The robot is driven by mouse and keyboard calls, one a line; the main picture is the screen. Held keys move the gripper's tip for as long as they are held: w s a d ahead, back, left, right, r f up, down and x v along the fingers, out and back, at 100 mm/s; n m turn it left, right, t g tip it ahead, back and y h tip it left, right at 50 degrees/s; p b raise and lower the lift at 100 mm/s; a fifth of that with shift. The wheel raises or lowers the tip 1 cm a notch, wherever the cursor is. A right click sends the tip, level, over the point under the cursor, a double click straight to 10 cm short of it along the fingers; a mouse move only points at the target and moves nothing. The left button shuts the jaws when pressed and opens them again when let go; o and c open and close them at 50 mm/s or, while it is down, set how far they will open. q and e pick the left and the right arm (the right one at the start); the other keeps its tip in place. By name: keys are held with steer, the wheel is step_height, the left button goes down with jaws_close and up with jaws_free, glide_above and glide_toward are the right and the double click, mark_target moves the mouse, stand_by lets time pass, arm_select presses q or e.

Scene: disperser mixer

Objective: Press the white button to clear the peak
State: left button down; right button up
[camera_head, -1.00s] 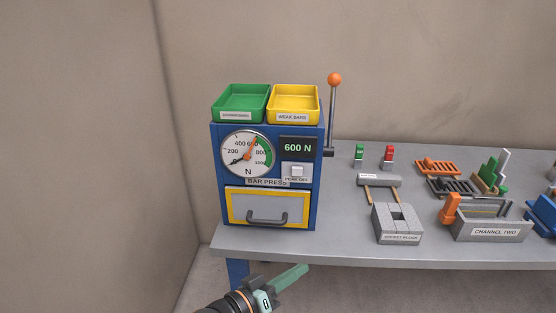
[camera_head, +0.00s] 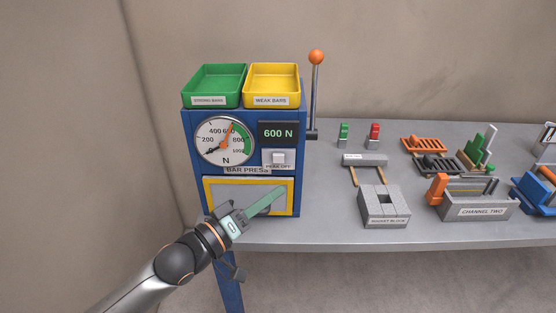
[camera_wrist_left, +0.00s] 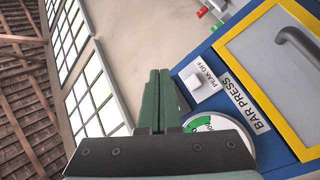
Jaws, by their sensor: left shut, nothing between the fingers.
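The blue bar press (camera_head: 190,150) stands at the left end of the bench. Its white button (camera_head: 279,158) sits on a white plate marked PEAK OFF, under a display (camera_head: 278,133) reading 600 N. A round dial (camera_head: 225,141) is left of the display. My left gripper (camera_head: 281,191) is shut and empty, in front of the yellow-framed drawer (camera_head: 222,183) and below the button, partly covering the drawer's handle. In the left wrist view the button (camera_wrist_left: 196,81) is right of the closed fingers (camera_wrist_left: 158,100), apart from them. My right gripper is not in view.
A green tray (camera_head: 186,97) and a yellow tray (camera_head: 272,101) sit on the press. A lever with an orange knob (camera_head: 317,57) rises at its right side. A grey block (camera_head: 383,207), a mallet (camera_head: 365,160) and the CHANNEL TWO fixture (camera_head: 476,209) stand on the bench to the right.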

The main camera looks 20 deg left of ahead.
mark_target(284, 158)
arm_select(q)
steer(key=w+a+b, duration=0.2)
steer(key=w, duration=0.6)
steer(key=shift+a, duration=0.2)
stand_by(1.8)
steer(key=shift+w+a, duration=0.1)
steer(key=shift+w, duration=0.25)
steer(key=shift+w+a, duration=0.15)
steer(key=shift+w, duration=0.3)
stand_by(0.7)
steer(key=shift+s, duration=0.1)
steer(key=shift+s+d+p, duration=0.25)
steer(key=shift+s+p, duration=0.35)
steer(key=shift+s, duration=0.15)
steer(key=shift+s, duration=0.1)
